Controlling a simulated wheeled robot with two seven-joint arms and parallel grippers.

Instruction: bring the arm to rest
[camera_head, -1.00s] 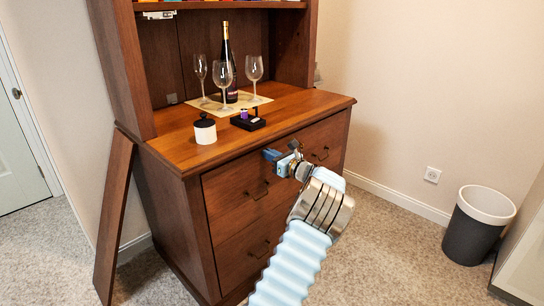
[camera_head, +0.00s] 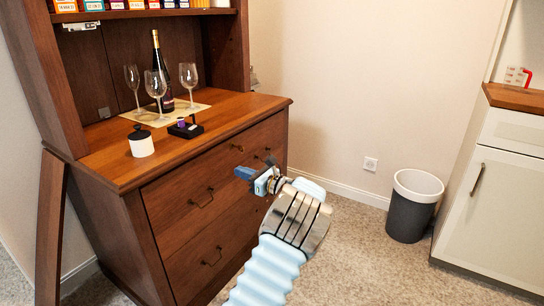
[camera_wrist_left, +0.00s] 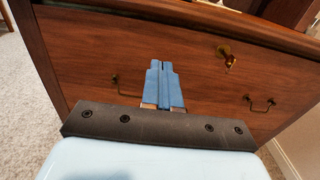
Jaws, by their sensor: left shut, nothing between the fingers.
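My left gripper (camera_head: 248,173) is in front of the wooden hutch (camera_head: 262,104), below the level of its counter edge. In the left wrist view its two blue fingers (camera_wrist_left: 163,88) are pressed together with nothing between them. The drawer fronts of the hutch fill the background there, with brass handles and a keyhole with a key (camera_wrist_left: 228,58). My left arm comes up from the bottom of the head view. My right gripper does not show.
On the counter stand a dark bottle (camera_head: 162,80), several wine glasses, a white jar with a black lid (camera_head: 141,146) and a small black stand (camera_head: 186,130). Cereal boxes line the shelf above.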

